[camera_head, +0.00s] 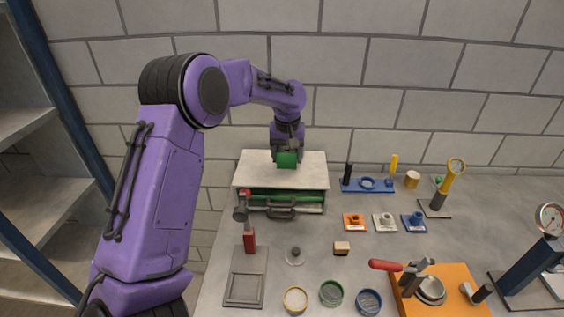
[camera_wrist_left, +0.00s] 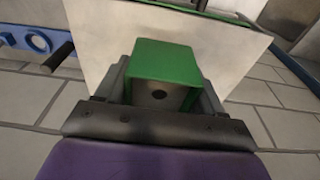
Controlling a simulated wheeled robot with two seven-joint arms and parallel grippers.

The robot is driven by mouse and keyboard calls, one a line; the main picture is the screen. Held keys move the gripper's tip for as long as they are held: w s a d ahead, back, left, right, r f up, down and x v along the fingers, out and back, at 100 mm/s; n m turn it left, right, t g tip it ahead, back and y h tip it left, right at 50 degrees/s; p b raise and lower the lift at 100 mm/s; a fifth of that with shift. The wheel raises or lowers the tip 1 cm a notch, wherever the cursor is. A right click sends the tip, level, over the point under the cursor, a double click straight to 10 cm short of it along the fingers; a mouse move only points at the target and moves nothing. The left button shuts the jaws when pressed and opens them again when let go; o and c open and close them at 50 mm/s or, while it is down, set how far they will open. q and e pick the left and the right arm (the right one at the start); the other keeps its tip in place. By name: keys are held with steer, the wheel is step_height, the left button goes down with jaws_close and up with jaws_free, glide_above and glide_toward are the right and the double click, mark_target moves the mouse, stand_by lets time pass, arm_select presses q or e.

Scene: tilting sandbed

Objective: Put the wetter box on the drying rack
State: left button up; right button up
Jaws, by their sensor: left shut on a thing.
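My left gripper (camera_head: 287,153) is shut on a green box (camera_head: 287,161) at the top of a pale cabinet (camera_head: 250,170). The left wrist view shows the green box (camera_wrist_left: 165,58) between the two fingers, with a dark round spot on its near face. The pale cabinet top (camera_wrist_left: 100,40) lies just beyond the box; I cannot tell whether the box touches it. Wetness cannot be seen, and I cannot tell which thing is the drying rack. My right gripper is not in view.
The cabinet front has a dark handle (camera_head: 281,212) and a green strip. A blue stand (camera_head: 368,186) is right of the cabinet. An orange board (camera_head: 455,301) holds tools.

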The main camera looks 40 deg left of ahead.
mark_target(282, 175)
arm_select(q)
steer(key=shift+w+a+f, duration=0.35)
steer(key=shift+a+f, duration=0.15)
steer(key=shift+f, duration=0.1)
steer(key=shift+a+f, duration=0.2)
steer(key=shift+f, duration=0.05)
steer(key=shift+s+a+f+p, duration=0.2)
steer(key=shift+s+f+p, duration=0.15)
steer(key=shift+p, duration=0.2)
steer(key=shift+s+a+f+p, duration=0.2)
steer(key=shift+f+p, duration=0.25)
steer(key=shift+p, duration=0.1)
step_height(282, 175, down, 2)
steer(key=shift+w, duration=0.1)
steer(key=shift+w+f, duration=0.2)
steer(key=o, duration=1.2)
steer(key=shift+s, duration=0.15)
steer(key=shift+o, duration=0.2)
steer(key=shift+r, duration=0.1)
